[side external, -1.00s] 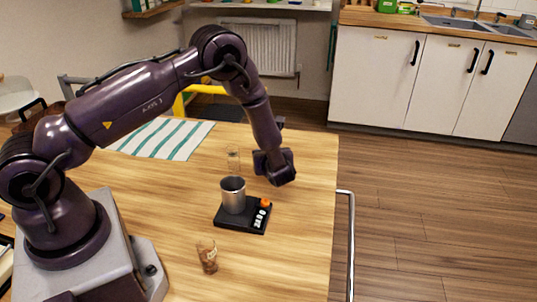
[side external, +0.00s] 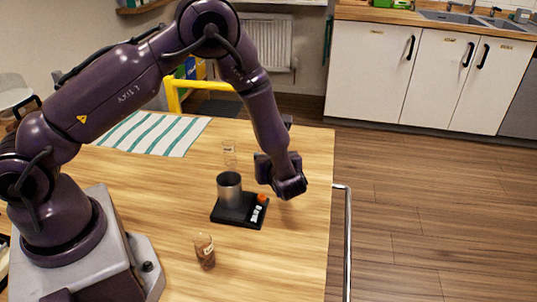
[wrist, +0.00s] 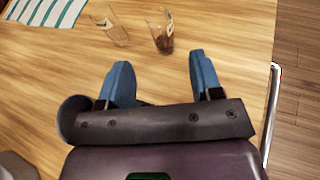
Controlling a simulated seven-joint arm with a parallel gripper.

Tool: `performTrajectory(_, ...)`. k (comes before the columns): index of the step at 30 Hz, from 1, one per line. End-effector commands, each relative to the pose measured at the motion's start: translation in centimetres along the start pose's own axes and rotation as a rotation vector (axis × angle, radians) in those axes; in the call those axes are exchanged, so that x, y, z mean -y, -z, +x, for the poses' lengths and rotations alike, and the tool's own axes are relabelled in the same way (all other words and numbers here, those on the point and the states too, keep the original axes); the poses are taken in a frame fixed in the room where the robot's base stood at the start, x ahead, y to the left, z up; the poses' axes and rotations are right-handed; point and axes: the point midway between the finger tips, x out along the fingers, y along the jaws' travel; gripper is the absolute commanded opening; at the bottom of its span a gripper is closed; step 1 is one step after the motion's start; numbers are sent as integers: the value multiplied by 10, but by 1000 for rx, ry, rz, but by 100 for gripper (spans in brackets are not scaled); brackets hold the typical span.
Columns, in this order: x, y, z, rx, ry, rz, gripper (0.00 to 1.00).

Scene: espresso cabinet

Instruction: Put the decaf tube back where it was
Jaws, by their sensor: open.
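A glass tube with brown contents and a pale label (side external: 204,251) stands near the front of the table in the side view. A clearer glass tube (side external: 229,153) stands behind the scale. The wrist view shows a clear, labelled tube (wrist: 112,32) and a tube with dark contents (wrist: 163,38) beyond my fingertips. I cannot read which tube is decaf. My gripper (wrist: 159,62) is open, with nothing between its fingers. In the side view my gripper (side external: 287,188) hangs right of the scale, apart from the tubes.
A black scale (side external: 228,217) carries a metal cup (side external: 229,190) and an orange item (side external: 262,198). A striped cloth (side external: 155,135) lies at the back left. The table's right edge has a metal rail (side external: 348,240). The front right of the table is clear.

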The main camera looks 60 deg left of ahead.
Motion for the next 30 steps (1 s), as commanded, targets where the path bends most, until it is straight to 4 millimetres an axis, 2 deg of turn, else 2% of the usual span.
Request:
performTrajectory(3,0,0,-10,1,0,0,59)
performTrajectory(8,-1,-4,-13,-2,-7,-13,59)
performTrajectory(11,-7,-23,-18,-22,-45,-89,59)
performTrajectory(13,-16,-46,-24,-50,-96,-193,59)
performTrajectory(18,-57,-108,-52,-171,-261,-551,59)
performTrajectory(21,-84,-135,-72,-260,-352,-777,59)
performTrajectory(24,-111,-154,-95,-360,-435,-1002,59)
performTrajectory(30,-155,-177,-145,-598,-572,-1445,59)
